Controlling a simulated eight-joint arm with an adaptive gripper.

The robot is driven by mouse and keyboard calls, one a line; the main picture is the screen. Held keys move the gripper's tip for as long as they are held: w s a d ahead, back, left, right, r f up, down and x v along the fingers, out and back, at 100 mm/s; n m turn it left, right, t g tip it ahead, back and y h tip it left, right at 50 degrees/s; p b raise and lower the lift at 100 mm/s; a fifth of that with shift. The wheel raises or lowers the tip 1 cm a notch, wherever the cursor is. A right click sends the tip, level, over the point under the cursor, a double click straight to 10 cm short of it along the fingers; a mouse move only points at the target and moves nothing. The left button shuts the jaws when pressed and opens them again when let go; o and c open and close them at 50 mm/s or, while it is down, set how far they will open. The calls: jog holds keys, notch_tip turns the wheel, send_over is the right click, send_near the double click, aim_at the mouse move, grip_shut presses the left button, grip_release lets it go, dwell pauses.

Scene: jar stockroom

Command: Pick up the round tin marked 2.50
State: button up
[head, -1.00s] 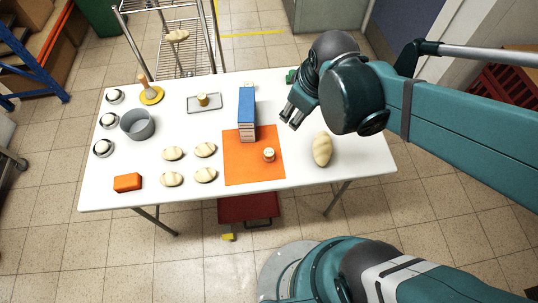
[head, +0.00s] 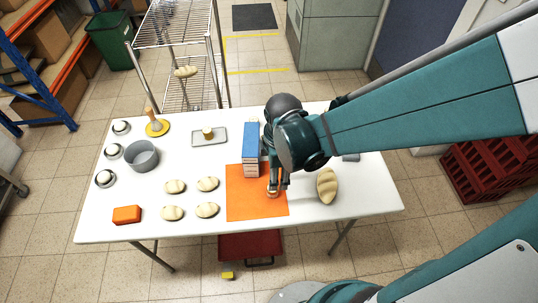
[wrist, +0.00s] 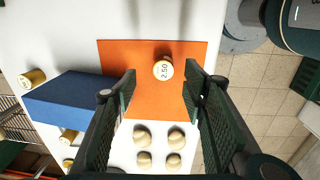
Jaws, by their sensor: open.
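The round tin marked 2.50 (wrist: 163,69) stands on the orange mat, its pale lid with the number facing my wrist camera. In the head view the tin (head: 272,194) is partly hidden by my gripper (head: 277,186). The orange mat (head: 243,206) lies at the table's front middle. In the wrist view my gripper (wrist: 160,87) is open, with one finger to each side below the tin. The tin shows in the gap, just beyond the fingertips, and nothing is held. I cannot tell the exact height left above it.
A tall blue box (head: 250,142) stands at the mat's back, close to my gripper. Another tin (head: 208,133) sits on a grey tray (head: 222,139). A loaf (head: 327,185) lies right of the mat, several buns (head: 175,187) left. A grey bowl (head: 141,155) is farther left.

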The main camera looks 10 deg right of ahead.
jog(key=shift+s+a+f+n+g, duration=0.15)
jog(key=shift+a+f+n, duration=0.15)
jog(key=shift+f, duration=0.25)
jog(key=shift+s+a+f+n+g, duration=0.1)
jog(key=shift+a+f+n+g, duration=0.1)
jog(key=shift+f+n, duration=0.3)
jog(key=shift+f, duration=0.2)
jog(key=shift+w+f+b, duration=0.1)
jog(key=shift+f+b, duration=0.35)
jog(key=shift+f, duration=0.7)
jog(key=shift+w+a+f+b, duration=0.1)
jog(key=shift+f+b, duration=0.45)
jog(key=shift+f, duration=0.75)
jog(key=shift+w+f+b, duration=0.1)
jog(key=shift+f+b, duration=0.4)
jog(key=shift+f, duration=0.8)
jog(key=c, duration=1)
